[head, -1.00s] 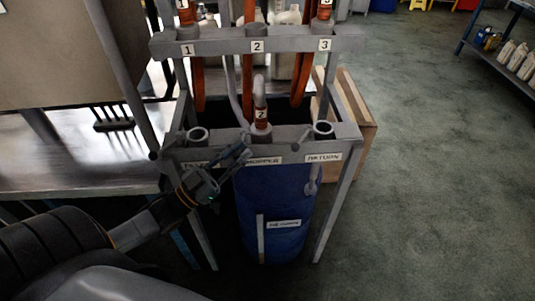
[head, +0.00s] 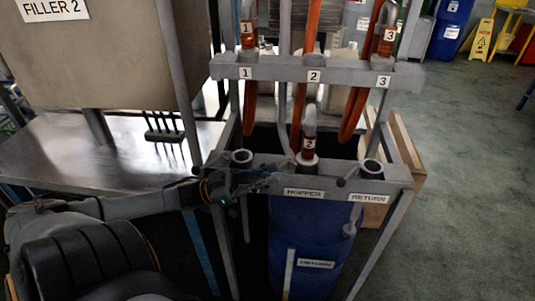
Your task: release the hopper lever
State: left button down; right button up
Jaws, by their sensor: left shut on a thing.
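My left gripper (head: 268,184) reaches in from the left to the front rail of the grey stand. Its fingers are shut at the left end of the HOPPER label (head: 304,194), on what seems to be the hopper lever. The lever itself is mostly hidden by the fingers. The hopper port (head: 308,163) is just above and right, with a hose end tagged 2 (head: 309,142) seated upright in it. My right gripper is not in view.
A blue drum (head: 310,262) stands under the rail. A metal table (head: 90,155) is at the left.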

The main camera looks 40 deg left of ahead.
pick_arm(q)
jog(key=shift+s+f+y, duration=0.1)
jog(key=shift+f+y, duration=0.2)
jog(key=shift+f, duration=0.1)
jog(key=c, duration=1.3)
grip_release()
jog(key=shift+o, duration=0.5)
jog(key=shift+a+r, duration=0.1)
jog(key=shift+r, duration=0.1)
jog(key=shift+r, duration=0.1)
